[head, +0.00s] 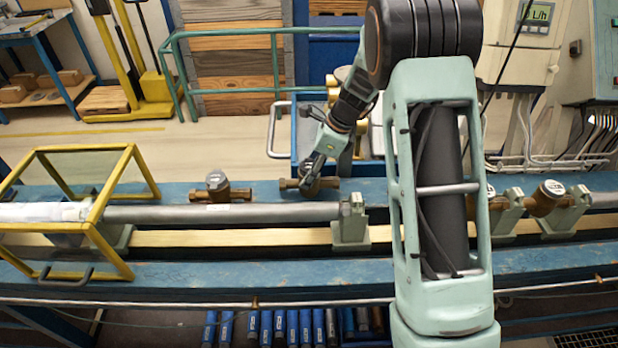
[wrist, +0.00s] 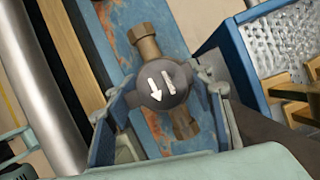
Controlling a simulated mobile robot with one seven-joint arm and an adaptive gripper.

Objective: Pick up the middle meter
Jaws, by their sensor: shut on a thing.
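A brass meter with a dark round cap (wrist: 163,85) sits between the fingers of my gripper (wrist: 168,98) in the wrist view. White arrow marks show on its cap, and its brass pipe ends stick out to both sides. In the head view my gripper (head: 312,174) is shut on this meter (head: 292,184) at the back blue beam, and the fingers hide part of it. I cannot tell whether it touches the beam. Another brass meter (head: 218,188) stands on the beam to its left, apart from the gripper.
A grey pipe (head: 240,213) and a clamp block (head: 351,222) lie in front of the meters. More meters (head: 548,196) sit at the right, partly behind my arm. A yellow-framed guard (head: 130,160) stands at left. A blue bin (wrist: 290,40) is beside the beam.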

